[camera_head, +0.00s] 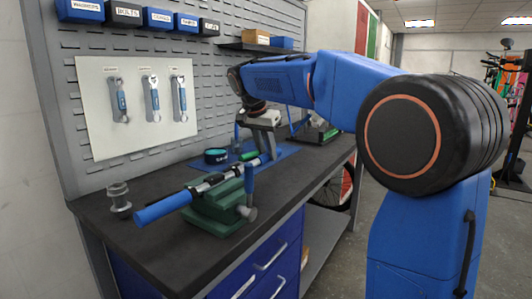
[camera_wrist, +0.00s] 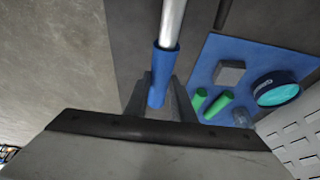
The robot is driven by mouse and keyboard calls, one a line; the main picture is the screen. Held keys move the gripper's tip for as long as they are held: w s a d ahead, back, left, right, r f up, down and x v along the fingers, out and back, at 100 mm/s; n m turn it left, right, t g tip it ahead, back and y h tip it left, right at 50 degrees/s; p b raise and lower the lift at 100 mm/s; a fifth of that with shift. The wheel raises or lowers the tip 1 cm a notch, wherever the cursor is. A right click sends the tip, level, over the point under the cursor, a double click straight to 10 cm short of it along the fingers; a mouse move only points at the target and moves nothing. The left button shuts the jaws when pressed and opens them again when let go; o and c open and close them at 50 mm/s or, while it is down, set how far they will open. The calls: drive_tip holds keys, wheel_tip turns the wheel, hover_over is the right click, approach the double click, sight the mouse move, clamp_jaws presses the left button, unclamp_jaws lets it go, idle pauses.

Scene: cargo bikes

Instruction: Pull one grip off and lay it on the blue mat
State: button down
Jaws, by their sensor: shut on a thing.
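A handlebar (camera_head: 216,181) is held in a green vise (camera_head: 222,206) on the workbench. A blue grip (camera_head: 163,208) covers its near left end. My gripper (camera_head: 263,150) is down at the far end of the bar. In the wrist view its fingers (camera_wrist: 160,100) are shut around another blue grip (camera_wrist: 164,62). The silver bar (camera_wrist: 173,20) runs into that grip, so the grip still sits on the bar. The blue mat (camera_head: 285,155) lies beyond the vise; it also shows in the wrist view (camera_wrist: 215,62), to the right of my fingers.
The mat carries a teal-and-black roll (camera_head: 216,156), a grey block (camera_wrist: 229,73) and two green pieces (camera_wrist: 217,105). A metal spool-like part (camera_head: 119,197) stands at the bench's left. A pegboard with wrenches (camera_head: 152,98) rises behind.

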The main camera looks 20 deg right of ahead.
drive_tip(key=shift+w+d, duration=0.35)
drive_tip(key=shift+d, duration=0.2)
drive_tip(key=shift+w+d, duration=0.25)
drive_tip(key=shift+w+d, duration=0.35)
drive_tip(key=shift+d, duration=0.2)
drive_tip(key=shift+w+d, duration=0.1)
drive_tip(key=shift+w+d+r, duration=0.15)
drive_tip(key=shift+d+r, duration=0.05)
drive_tip(key=shift+r, duration=0.65)
drive_tip(key=shift+w+d+r, duration=0.1)
drive_tip(key=shift+d+r, duration=0.1)
drive_tip(key=shift+r, duration=0.6)
drive_tip(key=shift+w+d+r, duration=0.15)
drive_tip(key=shift+d+r, duration=0.05)
drive_tip(key=shift+r, duration=0.65)
